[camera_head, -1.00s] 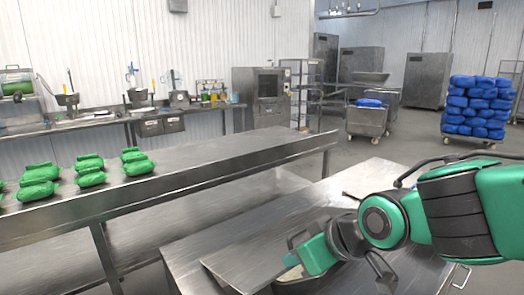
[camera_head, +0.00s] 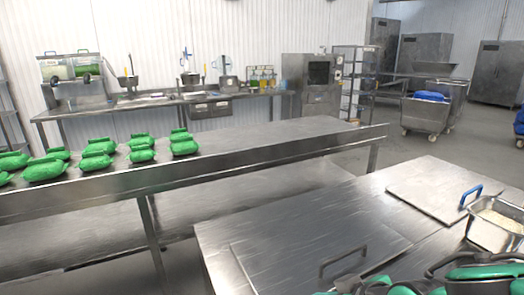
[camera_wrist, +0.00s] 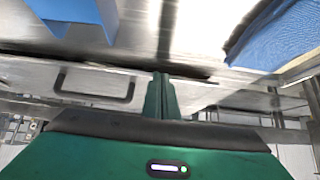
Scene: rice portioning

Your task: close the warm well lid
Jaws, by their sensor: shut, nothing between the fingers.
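A flat steel lid (camera_head: 300,255) with a dark bar handle (camera_head: 343,262) lies at the near left of the counter. A dark handle also shows in the wrist view (camera_wrist: 95,86), ahead and left of my fingers. My gripper (camera_wrist: 160,82) is shut and empty, apart from the dark handle in the wrist view. Its fingertips are unclear in the head view.
The steel counter (camera_head: 225,245) has bare room at its left. A long steel table (camera_head: 240,145) behind it carries several green bags (camera_head: 95,152). Blue shapes (camera_wrist: 80,12) fill the upper corners of the wrist view. A steel cart (camera_head: 425,112) stands at back right.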

